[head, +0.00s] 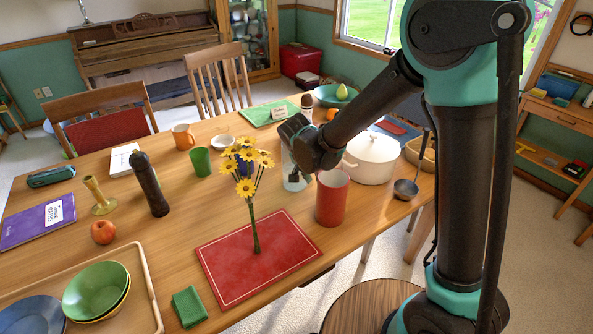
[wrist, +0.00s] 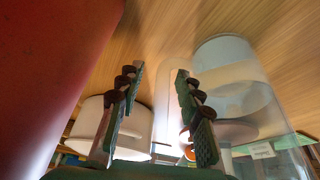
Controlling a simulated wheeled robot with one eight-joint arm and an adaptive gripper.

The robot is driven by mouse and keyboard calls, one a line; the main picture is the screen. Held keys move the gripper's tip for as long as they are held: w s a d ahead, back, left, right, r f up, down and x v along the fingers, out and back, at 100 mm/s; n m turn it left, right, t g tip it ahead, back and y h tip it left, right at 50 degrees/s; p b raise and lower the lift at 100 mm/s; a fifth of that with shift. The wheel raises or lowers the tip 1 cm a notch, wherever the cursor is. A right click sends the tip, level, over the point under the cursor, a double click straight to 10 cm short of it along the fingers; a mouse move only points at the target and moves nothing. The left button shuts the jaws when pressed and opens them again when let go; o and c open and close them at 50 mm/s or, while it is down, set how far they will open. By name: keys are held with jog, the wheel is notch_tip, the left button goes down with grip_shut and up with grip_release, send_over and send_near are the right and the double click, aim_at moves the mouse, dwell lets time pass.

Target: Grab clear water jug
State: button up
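The clear water jug (head: 293,178) stands on the table, left of the red cup, partly hidden behind my wrist in the head view. In the head view my wrist hides the fingertips.
The red cup (head: 332,198) stands close by and fills the left of the wrist view (wrist: 45,75). A white pot (head: 371,158) is behind it. Yellow flowers (head: 246,170) stand left of the jug, above a red placemat (head: 290,257).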

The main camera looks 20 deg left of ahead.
grip_shut()
dwell(0.6)
